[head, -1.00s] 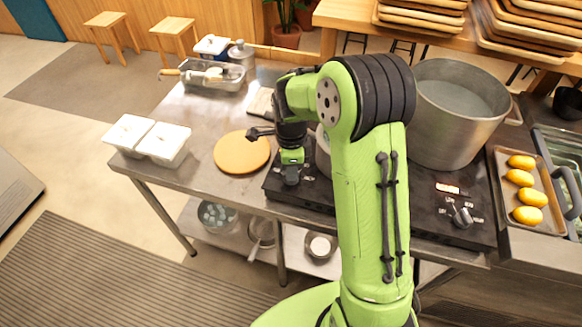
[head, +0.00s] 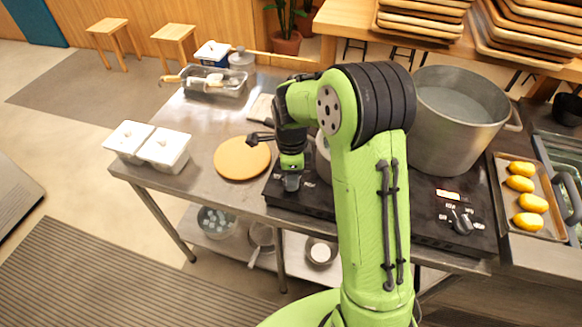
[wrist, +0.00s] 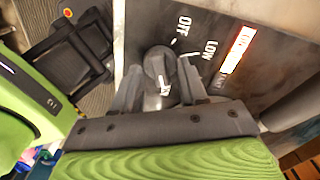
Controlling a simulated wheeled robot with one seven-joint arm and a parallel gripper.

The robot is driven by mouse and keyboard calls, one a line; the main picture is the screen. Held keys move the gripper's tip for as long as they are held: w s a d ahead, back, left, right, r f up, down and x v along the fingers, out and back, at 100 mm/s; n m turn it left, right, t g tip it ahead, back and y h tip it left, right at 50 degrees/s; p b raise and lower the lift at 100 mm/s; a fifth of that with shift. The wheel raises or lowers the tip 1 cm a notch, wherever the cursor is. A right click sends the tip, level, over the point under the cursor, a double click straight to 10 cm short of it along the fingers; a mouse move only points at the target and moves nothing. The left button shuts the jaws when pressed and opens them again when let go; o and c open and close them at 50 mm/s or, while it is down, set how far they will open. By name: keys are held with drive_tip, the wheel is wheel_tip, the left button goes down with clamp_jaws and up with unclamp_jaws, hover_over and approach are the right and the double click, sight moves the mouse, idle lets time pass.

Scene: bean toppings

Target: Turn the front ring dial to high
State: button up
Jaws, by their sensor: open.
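A dark round dial (wrist: 158,66) with a pale pointer mark sits on the black cooktop in the wrist view. White OFF and LOW labels are printed beside it, near a lit orange-white strip (wrist: 238,48). I cannot tell exactly which setting its pointer marks. My gripper (wrist: 158,92) is open, with one finger on each side of the dial; whether they touch it is unclear. In the head view my gripper (head: 291,184) points down at the left part of the cooktop (head: 318,203), where it hides this dial. A second dial (head: 461,221) is on the cooktop's right part.
A large metal pot (head: 452,130) stands at the back right of the cooktop. A tray (head: 545,228) of yellow food lies to its right. A round wooden board (head: 242,158) and white containers (head: 163,150) are on the steel counter to the left. My arm blocks the cooktop's middle.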

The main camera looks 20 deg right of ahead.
wheel_tip(320, 180, up, 16)
drive_tip(key=p, duration=0.3)
drive_tip(key=shift+f, duration=0.15)
drive_tip(key=s+r+n+t, duration=0.2)
drive_tip(key=s+r+n, duration=0.1)
drive_tip(key=s+n, duration=0.35)
drive_tip(key=s+r+n+t, duration=0.1)
drive_tip(key=s+r+n, duration=0.35)
drive_tip(key=s, duration=0.35)
drive_tip(key=s+a+f+n+t, duration=0.1)
drive_tip(key=s+f+n+t, duration=0.1)
drive_tip(key=s+n, duration=0.6)
drive_tip(key=shift+s+f+n+t, duration=0.35)
drive_tip(key=shift+f+n, duration=0.1)
drive_tip(key=shift+n, duration=0.45)
